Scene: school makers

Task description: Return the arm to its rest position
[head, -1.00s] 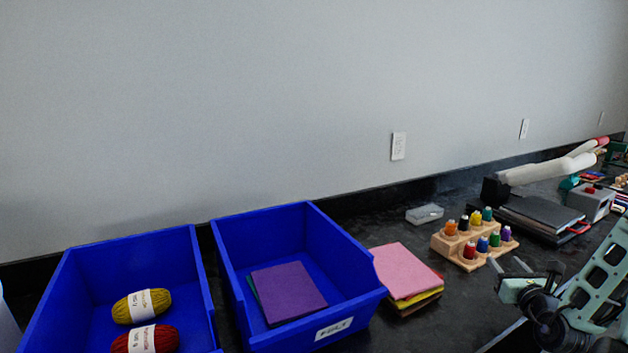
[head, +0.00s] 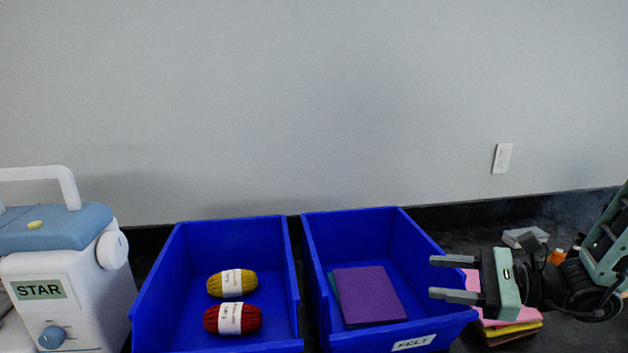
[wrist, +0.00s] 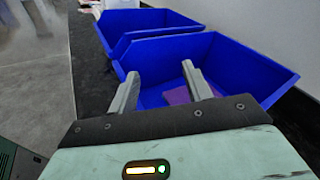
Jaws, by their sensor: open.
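My gripper (head: 454,278) is open and empty, in front of the right wall of the felt bin in the head view. Its two grey fingers point left. The arm comes in from the right edge, over the counter. In the wrist view my gripper (wrist: 162,90) shows its fingers apart, with the blue felt bin (wrist: 240,68) beyond them and nothing between them. Purple felt (wrist: 180,95) shows in that bin, partly hidden by a finger.
The felt bin (head: 432,327) holds purple and teal felt. The left blue bin (head: 160,290) holds yellow yarn (head: 232,283) and red yarn (head: 232,318). A sewing machine (head: 65,270) stands at the left. Stacked felt (head: 512,328) lies below my gripper. A wall (head: 300,100) rises behind.

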